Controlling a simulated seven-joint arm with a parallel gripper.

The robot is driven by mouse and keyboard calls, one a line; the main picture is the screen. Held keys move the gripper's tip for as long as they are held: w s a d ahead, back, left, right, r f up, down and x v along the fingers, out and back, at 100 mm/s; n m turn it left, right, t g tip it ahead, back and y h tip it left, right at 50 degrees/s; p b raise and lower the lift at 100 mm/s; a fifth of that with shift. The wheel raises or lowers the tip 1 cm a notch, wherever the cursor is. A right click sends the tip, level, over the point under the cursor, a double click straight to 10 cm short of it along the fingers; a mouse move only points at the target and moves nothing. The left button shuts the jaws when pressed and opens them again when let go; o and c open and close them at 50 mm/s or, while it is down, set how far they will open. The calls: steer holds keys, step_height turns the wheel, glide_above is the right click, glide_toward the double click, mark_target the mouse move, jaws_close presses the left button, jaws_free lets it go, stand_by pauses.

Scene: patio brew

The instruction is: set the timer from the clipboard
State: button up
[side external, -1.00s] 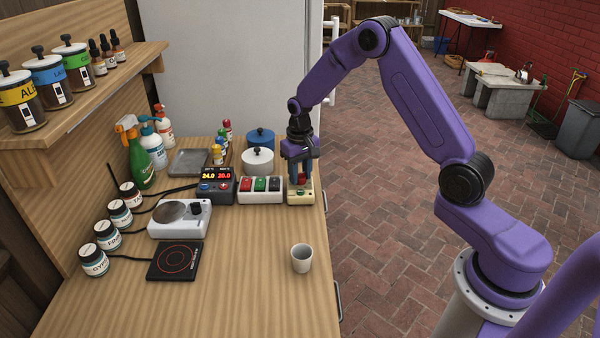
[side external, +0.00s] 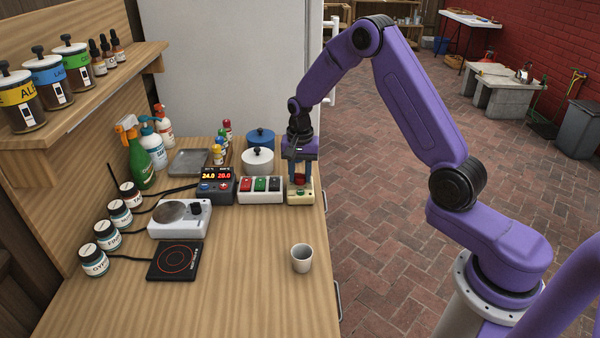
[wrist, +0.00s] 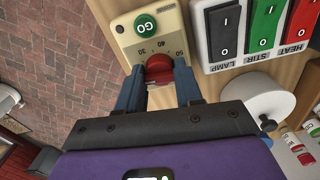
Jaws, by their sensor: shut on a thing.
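The timer (side external: 301,197) is a cream box at the right end of the row of devices, near the counter's right edge. In the wrist view the timer (wrist: 121,36) shows a green GO button (wrist: 146,24), dial numbers including 30, 40 and 50, and a red knob (wrist: 159,66). My gripper (side external: 299,182) points down over the timer. Its two blue-grey fingers are shut on the red knob, one on each side. The fingers and knob hide part of the dial, and I cannot read the exact setting. I cannot make out a clipboard.
A switch box (side external: 261,190) with red, green and black switches stands close left of the timer. A display unit (side external: 216,185) reads 24.0 and 28.0. White (side external: 257,162) and blue lidded pots stand behind. A cup (side external: 302,258) stands nearer on open counter.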

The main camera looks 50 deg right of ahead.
stand_by(0.4)
steer(key=o, duration=0.8)
steer(key=shift+c, duration=0.2)
step_height(320, 180, up, 18)
steer(key=shift+f, duration=0.25)
